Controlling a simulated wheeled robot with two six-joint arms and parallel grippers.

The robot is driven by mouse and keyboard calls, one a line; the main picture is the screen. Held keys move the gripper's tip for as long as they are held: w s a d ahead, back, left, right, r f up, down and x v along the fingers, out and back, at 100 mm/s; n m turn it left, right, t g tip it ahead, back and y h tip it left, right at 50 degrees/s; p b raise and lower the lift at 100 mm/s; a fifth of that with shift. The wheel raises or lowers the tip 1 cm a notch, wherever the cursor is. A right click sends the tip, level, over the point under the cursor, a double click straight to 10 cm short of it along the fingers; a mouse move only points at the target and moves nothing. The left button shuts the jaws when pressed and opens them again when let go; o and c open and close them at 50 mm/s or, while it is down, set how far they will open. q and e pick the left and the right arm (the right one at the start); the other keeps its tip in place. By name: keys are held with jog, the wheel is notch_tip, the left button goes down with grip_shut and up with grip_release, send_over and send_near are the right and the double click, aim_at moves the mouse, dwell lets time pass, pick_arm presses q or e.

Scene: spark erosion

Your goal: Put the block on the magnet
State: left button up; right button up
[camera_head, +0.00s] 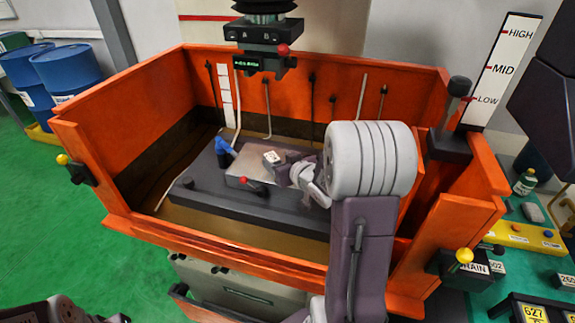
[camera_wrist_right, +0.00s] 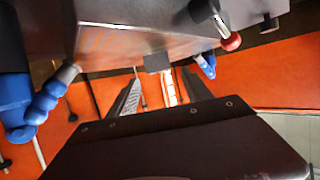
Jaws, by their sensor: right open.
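The magnet (camera_head: 243,178) is a silver-grey plate on the dark work table inside the orange tank, with a red-knobbed lever at its front. A small block with a white marked face (camera_head: 271,157) appears at the magnet's back right; I cannot tell whether it rests on it. My right gripper (camera_head: 290,172) is beside the magnet's right side, close to the block, partly hidden by my arm. In the right wrist view its two fingers (camera_wrist_right: 160,88) are apart, with a large grey body above them and a red knob (camera_wrist_right: 230,42) to the right.
The orange tank wall (camera_head: 215,245) runs around the table (camera_head: 290,212). A blue nozzle (camera_head: 224,146) stands left of the magnet. The machine head (camera_head: 264,55) hangs above the back. A side bench with bottles and buttons (camera_head: 525,235) lies right; blue drums (camera_head: 65,72) stand left.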

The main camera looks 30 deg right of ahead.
jog(key=v, duration=0.5)
jog(key=shift+w+d+r+p, duration=0.1)
jog(key=shift+r+p, duration=0.05)
jog(key=shift+p, duration=0.15)
jog(key=shift+s+r+b, duration=0.1)
jog(key=shift+s+b, duration=0.95)
jog(key=shift+b, duration=0.15)
jog(key=shift+s+a+r+b, duration=0.25)
jog(key=shift+s+r+b, duration=0.25)
jog(key=shift+s, duration=0.2)
jog(key=shift+f, duration=0.1)
